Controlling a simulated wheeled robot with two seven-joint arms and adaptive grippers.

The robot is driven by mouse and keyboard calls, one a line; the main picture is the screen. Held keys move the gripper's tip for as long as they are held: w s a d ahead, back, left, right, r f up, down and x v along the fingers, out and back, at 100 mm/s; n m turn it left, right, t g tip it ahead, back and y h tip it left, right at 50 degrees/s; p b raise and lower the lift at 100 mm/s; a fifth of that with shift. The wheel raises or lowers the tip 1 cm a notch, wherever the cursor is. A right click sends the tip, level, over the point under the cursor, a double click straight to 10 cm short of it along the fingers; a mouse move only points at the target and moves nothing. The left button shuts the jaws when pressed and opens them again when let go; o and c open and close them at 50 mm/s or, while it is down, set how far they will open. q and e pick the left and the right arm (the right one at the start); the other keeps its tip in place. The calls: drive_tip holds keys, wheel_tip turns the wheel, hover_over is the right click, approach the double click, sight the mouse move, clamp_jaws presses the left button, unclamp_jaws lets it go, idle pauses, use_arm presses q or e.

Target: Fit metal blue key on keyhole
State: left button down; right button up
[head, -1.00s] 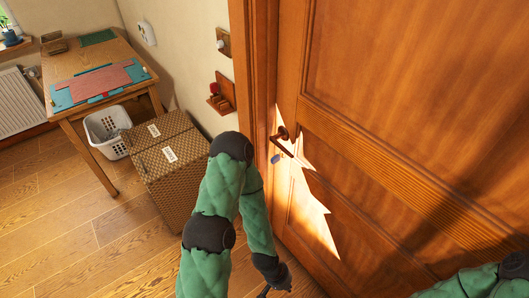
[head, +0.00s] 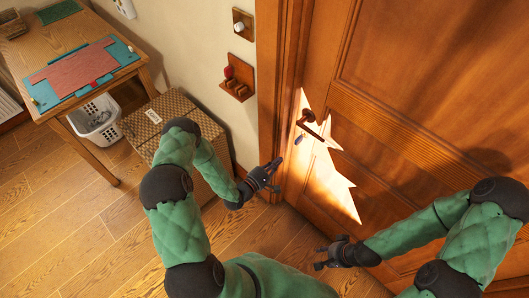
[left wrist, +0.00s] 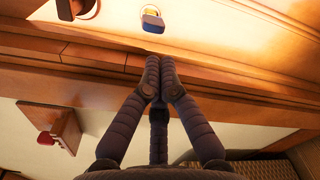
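A small blue piece, which looks like the key's head, is at the keyhole spot on the door (head: 420,95), below the brown handle (head: 309,119). It shows in the head view (head: 300,138) and, larger, at the top of the left wrist view (left wrist: 152,20), with a yellowish centre. How deep it sits cannot be told. My left gripper (head: 275,170) is below and left of it, apart from it. In the left wrist view its fingers (left wrist: 159,62) are together and hold nothing. My right gripper (head: 320,257) is low before the door, with its fingertips apart and empty.
A wall rack with a red item (head: 238,78) hangs left of the door frame (head: 275,90). A woven box (head: 150,118), a wooden table (head: 75,70) and a white basket (head: 95,122) stand to the left. The floor before the door is clear.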

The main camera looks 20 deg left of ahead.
use_arm(q)
drive_tip(key=shift+n, duration=0.3)
drive_tip(key=shift+a+r+x, duration=0.1)
drive_tip(key=shift+r+x, duration=0.05)
drive_tip(key=shift+x, duration=1.15)
drive_tip(key=shift+a+r+x, duration=0.1)
drive_tip(key=shift+r+x, duration=0.1)
drive_tip(key=shift+x, duration=1.1)
drive_tip(key=shift+a+r+x, duration=0.1)
drive_tip(key=shift+r+x, duration=0.05)
drive_tip(key=shift+x, duration=1.1)
drive_tip(key=shift+b+x, duration=0.6)
drive_tip(key=shift+x, duration=0.3)
approach(295, 143)
drive_tip(key=shift+p+v, duration=0.45)
drive_tip(key=shift+v, duration=0.35)
drive_tip(key=shift+f, duration=0.1)
